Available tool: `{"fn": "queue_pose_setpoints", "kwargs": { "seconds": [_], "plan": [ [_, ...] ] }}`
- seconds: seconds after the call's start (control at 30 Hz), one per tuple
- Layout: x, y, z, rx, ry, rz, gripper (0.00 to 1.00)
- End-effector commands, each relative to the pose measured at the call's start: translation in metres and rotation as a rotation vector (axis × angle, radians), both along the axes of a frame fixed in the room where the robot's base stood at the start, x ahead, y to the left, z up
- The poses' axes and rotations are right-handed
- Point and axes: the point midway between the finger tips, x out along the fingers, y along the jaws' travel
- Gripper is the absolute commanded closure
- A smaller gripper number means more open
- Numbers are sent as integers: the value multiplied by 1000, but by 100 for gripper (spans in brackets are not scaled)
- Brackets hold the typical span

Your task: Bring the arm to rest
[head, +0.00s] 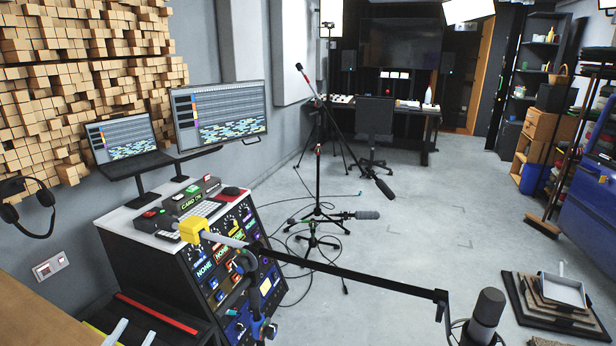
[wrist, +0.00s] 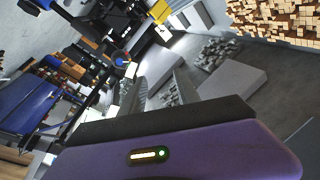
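My gripper (wrist: 160,82) shows in the wrist view. Its purple body with a small green light fills the bottom, and two grey fingers point up into the room. The fingers stand apart with background visible between them, and I see nothing held. In the head view I cannot surely pick out the gripper; two pale rod-like shapes at the lower left edge may be its fingers. The blue car door (head: 588,190) is at the right of the head view, and blue panelling (wrist: 40,105) shows at the left of the wrist view. No contact with it is visible.
A rack console (head: 215,262) with screens stands at left. A black microphone boom (head: 350,278) crosses the front to a large microphone (head: 487,312). Microphone stands (head: 318,190) and cables occupy the middle. Stacked boards (head: 550,300) lie at lower right. Grey floor (head: 430,215) is clear right of centre.

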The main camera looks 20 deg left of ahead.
Motion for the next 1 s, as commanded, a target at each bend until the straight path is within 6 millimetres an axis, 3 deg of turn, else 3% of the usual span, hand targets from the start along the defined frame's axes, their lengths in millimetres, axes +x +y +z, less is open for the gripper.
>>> {"fn": "queue_pose_setpoints", "kwargs": {
  "seconds": [0.17, 0.37, 0.5, 0.67, 0.87, 1.0],
  "plan": [
    [21, -25, 14, 62, -104, 76, 62],
    [51, -88, 14, 65, -231, 158, 62],
    [65, -150, 4, 15, -298, 209, 62],
    [68, -225, -12, -72, -330, 243, 62],
    [54, -319, -33, -198, -310, 253, 62],
    [34, -382, -45, -288, -264, 237, 62]
  ]
}}
